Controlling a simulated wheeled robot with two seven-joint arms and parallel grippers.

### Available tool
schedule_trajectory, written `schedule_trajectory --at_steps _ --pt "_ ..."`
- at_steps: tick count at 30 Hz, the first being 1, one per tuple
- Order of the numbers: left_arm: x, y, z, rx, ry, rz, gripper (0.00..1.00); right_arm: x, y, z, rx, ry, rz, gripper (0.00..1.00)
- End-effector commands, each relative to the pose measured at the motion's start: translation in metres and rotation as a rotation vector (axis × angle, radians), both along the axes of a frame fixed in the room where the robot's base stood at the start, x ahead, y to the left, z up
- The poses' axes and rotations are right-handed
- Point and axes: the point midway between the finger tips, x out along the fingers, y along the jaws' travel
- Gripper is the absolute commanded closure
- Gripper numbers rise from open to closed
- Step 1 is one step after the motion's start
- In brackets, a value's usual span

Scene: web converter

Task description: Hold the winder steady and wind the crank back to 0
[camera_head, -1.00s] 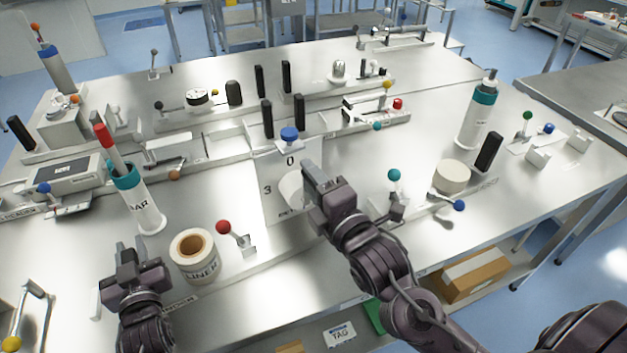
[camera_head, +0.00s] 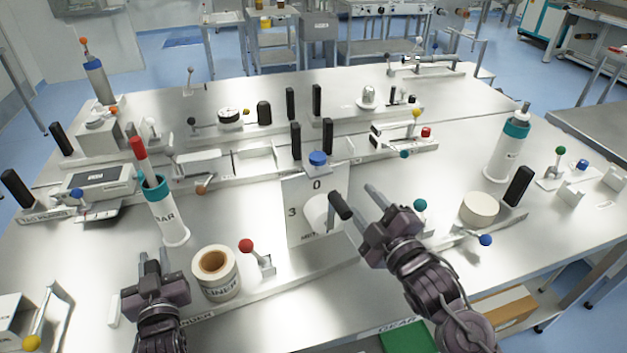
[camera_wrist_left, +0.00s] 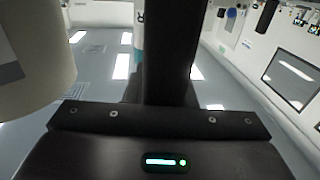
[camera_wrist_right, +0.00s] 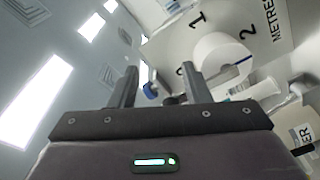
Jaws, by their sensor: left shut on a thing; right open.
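The winder is a white upright plate (camera_head: 300,228) with numbers 0 and 3 showing and a blue knob (camera_head: 317,158) on top. A white drum (camera_head: 316,211) on its face carries the dark crank handle (camera_head: 340,206), which sticks out toward the upper right. My right gripper (camera_head: 368,218) is open and empty, just right of the handle and apart from it. The right wrist view shows the drum (camera_wrist_right: 222,60) beyond the open fingers, near 1 and 2. My left gripper (camera_head: 152,262) is shut on a black upright handle (camera_wrist_left: 170,50) at the rail's left end, largely hidden by the fingers.
A liner roll (camera_head: 216,272) and a red-knobbed lever (camera_head: 247,246) stand between my left gripper and the winder. A teal-knobbed lever (camera_head: 420,205) and a cream disc (camera_head: 480,208) lie right of my right gripper. A teal-collared bottle (camera_head: 165,212) stands behind left.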

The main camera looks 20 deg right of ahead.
Motion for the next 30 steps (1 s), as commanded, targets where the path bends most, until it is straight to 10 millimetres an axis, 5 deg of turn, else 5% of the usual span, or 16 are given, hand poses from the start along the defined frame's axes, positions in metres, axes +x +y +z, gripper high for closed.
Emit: schedule_trajectory --at_steps 1,16,30 --pt "-0.003 -0.002 -0.014 0.002 0.032 -0.005 1.0 0.001 -0.005 -0.006 0.063 0.01 -0.003 0.57" --pt "-0.003 -0.002 -0.014 0.003 0.031 -0.005 1.0 0.004 -0.03 -0.067 0.85 0.115 0.0 0.57" --pt "-0.003 -0.002 -0.014 0.003 0.031 -0.005 1.0 -0.093 -0.042 -0.066 0.839 0.119 0.002 0.57"
